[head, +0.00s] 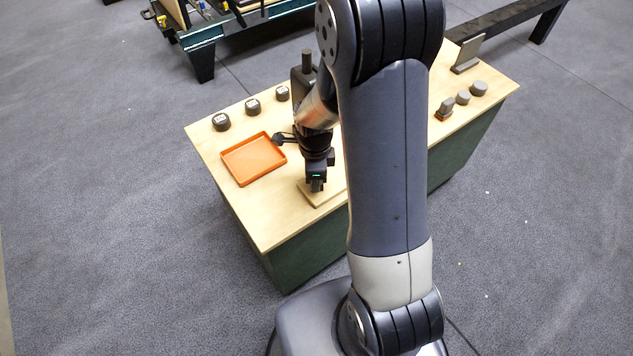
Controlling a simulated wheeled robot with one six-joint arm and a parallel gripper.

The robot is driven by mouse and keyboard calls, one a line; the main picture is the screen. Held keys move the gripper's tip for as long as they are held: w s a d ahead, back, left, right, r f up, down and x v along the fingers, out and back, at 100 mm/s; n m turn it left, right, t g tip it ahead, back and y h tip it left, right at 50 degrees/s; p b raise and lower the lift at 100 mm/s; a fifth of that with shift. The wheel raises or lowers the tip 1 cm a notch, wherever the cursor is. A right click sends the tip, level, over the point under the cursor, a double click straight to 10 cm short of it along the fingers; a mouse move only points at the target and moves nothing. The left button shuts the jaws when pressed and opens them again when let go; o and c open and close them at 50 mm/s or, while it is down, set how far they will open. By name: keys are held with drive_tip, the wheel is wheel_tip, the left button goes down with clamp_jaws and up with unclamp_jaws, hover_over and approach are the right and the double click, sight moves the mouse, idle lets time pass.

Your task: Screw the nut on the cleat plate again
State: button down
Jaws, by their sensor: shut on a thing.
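My gripper (317,184) points down over a pale wooden board (311,198) near the front edge of the workbench. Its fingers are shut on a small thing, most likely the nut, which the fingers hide. The fingertips are low, at or just above the board; I cannot tell whether they touch it. I cannot make out the cleat plate or any stud, as the gripper and my arm cover that spot.
An orange tray (254,170), seemingly empty, lies left of my gripper on the workbench (236,202). Several dark round pieces, one of them (221,121), stand behind it. Grey pieces (463,97) stand at the right. A dark upright block (304,75) stands behind my wrist.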

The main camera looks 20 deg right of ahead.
drive_tip(key=c, duration=1)
unclamp_jaws()
wheel_tip(320, 180, up, 18)
drive_tip(key=p, duration=0.8)
drive_tip(key=shift+f, duration=0.15)
wheel_tip(320, 180, down, 11)
drive_tip(key=b, duration=0.7)
drive_tip(key=shift+f, duration=0.7)
